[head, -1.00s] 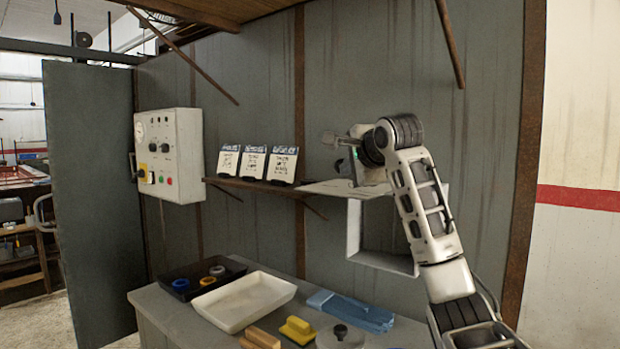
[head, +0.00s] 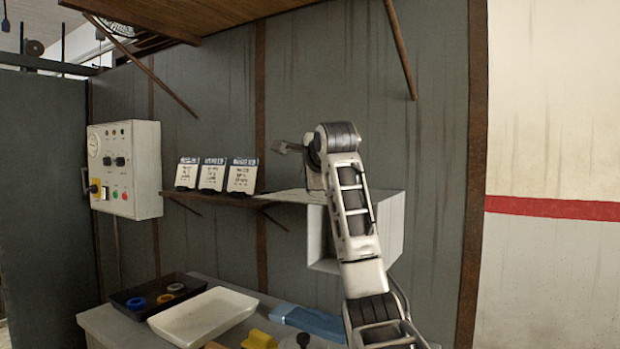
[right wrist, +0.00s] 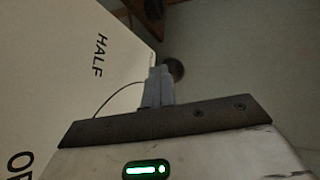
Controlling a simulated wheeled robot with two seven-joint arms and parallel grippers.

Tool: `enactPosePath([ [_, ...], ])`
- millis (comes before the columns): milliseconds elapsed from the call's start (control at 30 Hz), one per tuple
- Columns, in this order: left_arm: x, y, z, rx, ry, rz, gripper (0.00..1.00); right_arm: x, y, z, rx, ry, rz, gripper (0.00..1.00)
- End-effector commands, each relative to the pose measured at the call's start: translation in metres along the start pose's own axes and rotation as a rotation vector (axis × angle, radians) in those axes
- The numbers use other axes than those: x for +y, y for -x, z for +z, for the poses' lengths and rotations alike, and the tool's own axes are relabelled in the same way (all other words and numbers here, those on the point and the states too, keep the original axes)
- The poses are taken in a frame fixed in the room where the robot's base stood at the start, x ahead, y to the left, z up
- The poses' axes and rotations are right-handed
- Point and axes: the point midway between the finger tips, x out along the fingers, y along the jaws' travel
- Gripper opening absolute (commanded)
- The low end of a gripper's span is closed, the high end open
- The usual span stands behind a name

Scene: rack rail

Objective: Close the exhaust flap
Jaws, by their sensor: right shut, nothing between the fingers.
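The exhaust flap (head: 283,196) is a thin pale panel at the top of a white open-fronted box (head: 392,228) on the grey wall. It sticks out nearly level, to the left of my right arm in the head view. My right gripper (head: 284,148) is above the flap, pointing left, and looks empty. The right wrist view shows its fingers (right wrist: 158,85) together, beside a pale surface (right wrist: 60,75) lettered "HALF". I cannot tell whether they touch it. My right forearm hides part of the box and the flap's right end. My left gripper is not in view.
A shelf (head: 225,199) with several cards is left of the flap. A control box (head: 140,170) hangs further left. The wall above the arm is clear.

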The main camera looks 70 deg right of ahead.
Motion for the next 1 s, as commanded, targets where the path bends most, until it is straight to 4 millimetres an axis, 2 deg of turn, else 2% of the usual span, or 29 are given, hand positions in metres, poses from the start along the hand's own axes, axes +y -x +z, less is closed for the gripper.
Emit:
enactPosePath([
  [167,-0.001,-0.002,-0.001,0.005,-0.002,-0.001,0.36,0.000,0.002,-0.001,0.005,-0.003,-0.006,0.00],
  [333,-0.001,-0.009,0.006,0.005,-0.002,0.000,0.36,0.011,0.015,0.010,-0.003,0.000,-0.009,0.00],
  [433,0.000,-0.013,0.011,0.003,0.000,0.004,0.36,0.022,0.030,0.021,-0.007,0.002,-0.008,0.00],
  [600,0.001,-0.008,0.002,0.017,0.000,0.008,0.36,0.017,0.068,0.028,-0.008,0.001,-0.008,0.00],
  [800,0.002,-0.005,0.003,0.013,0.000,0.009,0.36,0.017,0.102,0.035,-0.007,0.002,-0.007,0.00],
  [1000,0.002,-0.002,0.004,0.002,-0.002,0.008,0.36,0.016,0.116,0.034,0.003,0.003,-0.009,0.00],
])
